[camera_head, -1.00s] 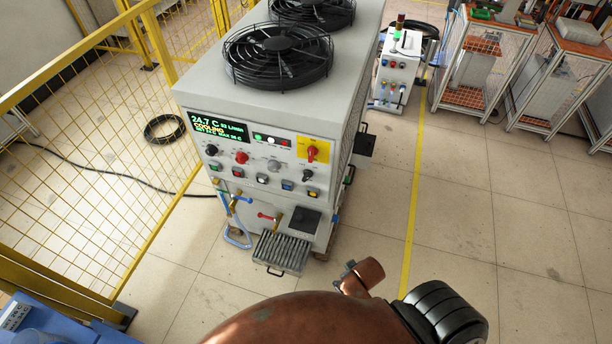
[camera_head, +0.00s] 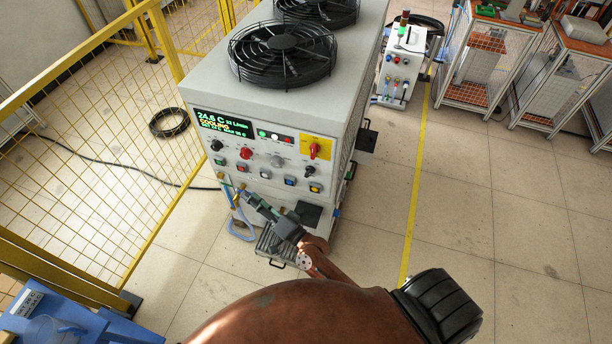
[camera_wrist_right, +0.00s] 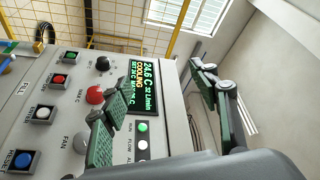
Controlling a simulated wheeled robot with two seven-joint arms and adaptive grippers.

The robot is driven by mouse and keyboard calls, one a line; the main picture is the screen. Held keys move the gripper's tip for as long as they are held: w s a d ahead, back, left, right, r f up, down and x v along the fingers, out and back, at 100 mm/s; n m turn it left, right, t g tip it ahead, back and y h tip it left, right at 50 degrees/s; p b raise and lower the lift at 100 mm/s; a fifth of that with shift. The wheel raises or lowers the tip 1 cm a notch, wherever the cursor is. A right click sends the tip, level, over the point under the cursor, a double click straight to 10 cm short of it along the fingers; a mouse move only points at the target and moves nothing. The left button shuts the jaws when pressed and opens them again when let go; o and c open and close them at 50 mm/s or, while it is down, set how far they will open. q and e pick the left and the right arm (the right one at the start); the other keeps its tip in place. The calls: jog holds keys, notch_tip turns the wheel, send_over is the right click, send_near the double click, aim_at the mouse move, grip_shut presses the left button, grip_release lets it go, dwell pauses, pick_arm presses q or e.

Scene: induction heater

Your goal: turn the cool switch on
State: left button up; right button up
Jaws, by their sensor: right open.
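The grey cooling cabinet (camera_head: 300,110) has a front panel with a lit display (camera_head: 223,123) reading 24.6 C and "COOLING". Below the display are a black knob (camera_head: 216,145), a red knob (camera_head: 246,153), a grey knob (camera_head: 276,161) and a row of coloured push buttons (camera_head: 265,173). I cannot read which control is labelled cool. In the right wrist view the black knob (camera_wrist_right: 102,63) and red knob (camera_wrist_right: 95,95) show up close. My right gripper (camera_head: 254,202) is open and empty, in front of the cabinet below the buttons; its spread fingers (camera_wrist_right: 160,80) face the panel. My left gripper is not in view.
A red rotary switch on a yellow plate (camera_head: 316,150) is at the panel's right. A blue hose (camera_head: 238,222) and a grille tray (camera_head: 272,246) are low on the cabinet. Yellow mesh fencing (camera_head: 95,140) stands left.

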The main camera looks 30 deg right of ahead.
jog(key=w+d+r+m+t+h, duration=0.1)
jog(key=w+d+m+t+h, duration=0.25)
jog(key=m+h, duration=0.35)
jog(key=m+g+h, duration=1)
jog(key=m+h, duration=0.4)
jog(key=m, duration=0.4)
send_near(307, 175)
jog(key=x, duration=0.2)
jog(key=shift+m, duration=0.3)
jog(key=shift+x, duration=3.7)
jog(key=shift+r, duration=0.1)
jog(key=shift+c, duration=0.4)
